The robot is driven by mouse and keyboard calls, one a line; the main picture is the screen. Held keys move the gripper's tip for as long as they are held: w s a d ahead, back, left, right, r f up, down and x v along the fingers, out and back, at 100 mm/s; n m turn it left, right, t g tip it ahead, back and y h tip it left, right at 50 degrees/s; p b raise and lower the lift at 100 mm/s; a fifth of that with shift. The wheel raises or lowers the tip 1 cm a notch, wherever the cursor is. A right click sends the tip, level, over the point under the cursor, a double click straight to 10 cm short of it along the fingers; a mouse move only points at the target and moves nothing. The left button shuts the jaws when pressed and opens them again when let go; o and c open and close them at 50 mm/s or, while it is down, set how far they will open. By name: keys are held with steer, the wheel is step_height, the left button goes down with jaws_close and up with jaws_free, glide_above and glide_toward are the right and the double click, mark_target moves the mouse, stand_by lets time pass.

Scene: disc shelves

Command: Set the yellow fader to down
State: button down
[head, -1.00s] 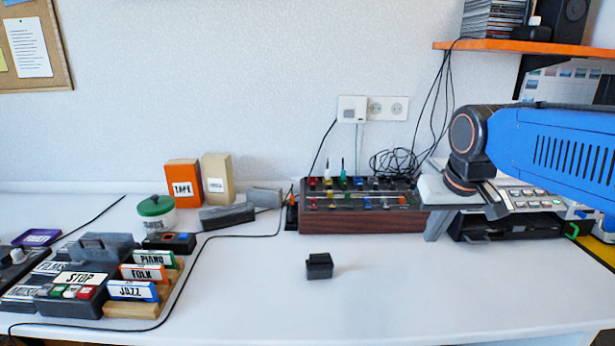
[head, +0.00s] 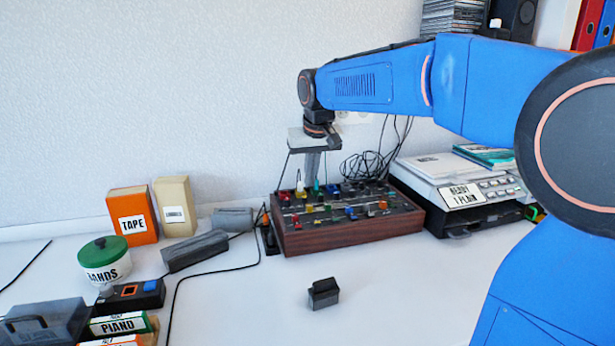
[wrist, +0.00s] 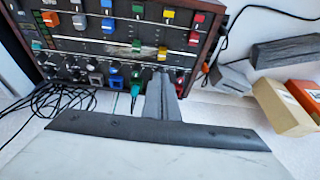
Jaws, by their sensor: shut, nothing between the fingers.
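The wood-sided mixer (head: 360,237) stands on the desk with a dark panel of coloured faders. In the wrist view, one yellow piece (wrist: 168,15) lies toward the panel's front edge and another (wrist: 162,53) lies nearer the fingers, in line with it. I cannot tell surely which is the fader's cap. A yellow piece also shows on the panel in the head view (head: 308,208). My gripper (head: 311,179) is shut and empty, pointing down over the panel's back left. Its fingers (wrist: 163,92) hide part of the back row.
Red (wrist: 193,38) and green (wrist: 136,47) pieces flank the yellow column closely. A green plug (wrist: 135,84) stands at the back, beside the fingers. A small black block (head: 323,293) lies in front of the mixer. The desk around this block is mostly clear.

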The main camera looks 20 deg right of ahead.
mark_target(311, 210)
steer(key=x, duration=0.7)
steer(key=shift+f, duration=0.2)
steer(key=shift+s+d, duration=0.1)
steer(key=shift+s, duration=1.9)
